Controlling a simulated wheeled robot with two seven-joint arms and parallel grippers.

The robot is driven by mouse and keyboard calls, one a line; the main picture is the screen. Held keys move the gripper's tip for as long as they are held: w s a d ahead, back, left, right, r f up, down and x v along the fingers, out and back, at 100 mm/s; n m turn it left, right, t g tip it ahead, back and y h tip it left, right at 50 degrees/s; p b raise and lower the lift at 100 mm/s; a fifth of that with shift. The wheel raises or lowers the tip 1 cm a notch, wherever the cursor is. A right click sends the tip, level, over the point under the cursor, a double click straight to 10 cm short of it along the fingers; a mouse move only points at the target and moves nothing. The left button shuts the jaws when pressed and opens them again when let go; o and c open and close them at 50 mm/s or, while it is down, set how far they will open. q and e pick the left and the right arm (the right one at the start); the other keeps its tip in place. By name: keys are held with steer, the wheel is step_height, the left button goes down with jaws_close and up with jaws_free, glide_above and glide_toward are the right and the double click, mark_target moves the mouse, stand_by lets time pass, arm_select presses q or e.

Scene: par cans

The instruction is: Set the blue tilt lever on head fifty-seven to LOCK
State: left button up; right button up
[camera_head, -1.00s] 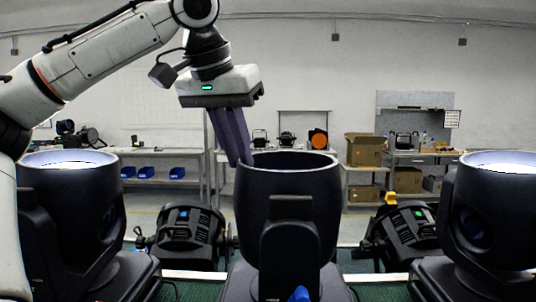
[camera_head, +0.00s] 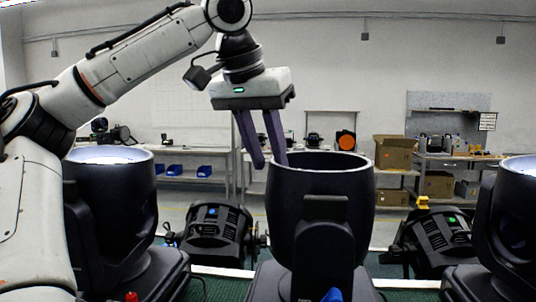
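The middle moving head (camera_head: 318,215) is a dark can on a yoke with its open top upward. A blue lever (camera_head: 332,295) shows low on its base, cut by the bottom edge of the head view. The head's number and any LOCK marking cannot be read. My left gripper (camera_head: 268,162) points down at the left rim of this can, with its two fingers apart and nothing between them. It is well above the blue lever. Whether the fingertips touch the rim cannot be told. My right gripper is not in view.
A left head (camera_head: 110,205) with a lit top has a red lever (camera_head: 131,297) at its base. A right head (camera_head: 512,225) is partly cut off. Black par cans (camera_head: 215,235) (camera_head: 440,235) stand behind, between the heads. Shelves and cardboard boxes (camera_head: 394,152) are farther back.

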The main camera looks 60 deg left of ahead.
arm_select(q)
steer(key=shift+r, duration=0.1)
steer(key=p+v, duration=0.1)
steer(key=v, duration=0.9)
steer(key=shift+s, duration=0.1)
